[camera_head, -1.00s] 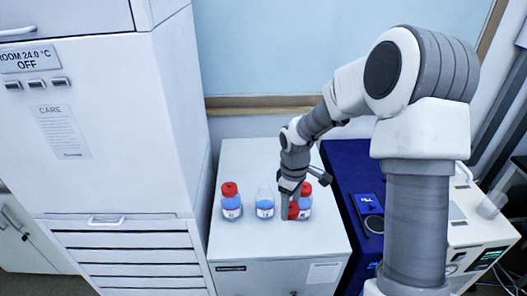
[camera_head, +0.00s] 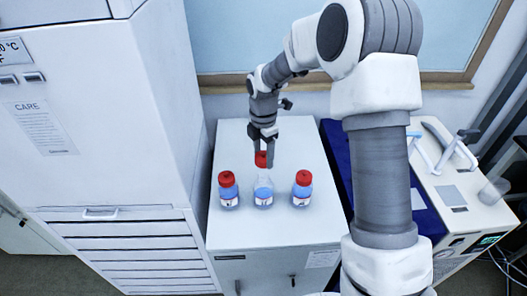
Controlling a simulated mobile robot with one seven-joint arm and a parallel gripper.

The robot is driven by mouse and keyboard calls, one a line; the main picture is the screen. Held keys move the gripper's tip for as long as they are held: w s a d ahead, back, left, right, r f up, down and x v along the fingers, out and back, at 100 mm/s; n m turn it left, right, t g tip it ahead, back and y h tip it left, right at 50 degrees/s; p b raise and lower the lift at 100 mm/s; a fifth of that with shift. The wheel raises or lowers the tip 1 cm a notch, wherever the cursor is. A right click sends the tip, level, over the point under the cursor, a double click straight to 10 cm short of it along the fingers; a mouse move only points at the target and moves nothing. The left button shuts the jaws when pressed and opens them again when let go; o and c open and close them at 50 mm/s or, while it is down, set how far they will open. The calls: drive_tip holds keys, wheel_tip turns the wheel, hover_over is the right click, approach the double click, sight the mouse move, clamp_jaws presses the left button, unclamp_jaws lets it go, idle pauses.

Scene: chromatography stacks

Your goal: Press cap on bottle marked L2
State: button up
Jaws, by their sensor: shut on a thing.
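Three small bottles of blue liquid stand upright in a row on a white cabinet top. The middle bottle (camera_head: 264,195) has a clear neck and no cap of its own. The left bottle (camera_head: 229,195) and the right bottle (camera_head: 302,194) wear red caps. Their labels are too small to read, so I cannot tell which is L2. My gripper (camera_head: 264,152) points down over the middle bottle, shut on a loose red cap (camera_head: 262,160). The cap is right at the top of the bottle's neck; I cannot tell whether they touch.
A tall white cabinet (camera_head: 120,140) stands close on the left. A blue device (camera_head: 425,215) and a white instrument (camera_head: 455,195) stand to the right, partly behind my arm. The white cabinet top (camera_head: 285,228) is clear in front of the bottles.

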sight(264, 176)
drive_tip(key=shift+f+b, duration=1.85)
drive_tip(key=shift+f, duration=1.1)
drive_tip(key=shift+f, duration=0.15)
drive_tip(key=o, duration=1.4)
drive_tip(key=shift+r+p, duration=2.55)
drive_tip(key=shift+r, duration=1)
clamp_jaws()
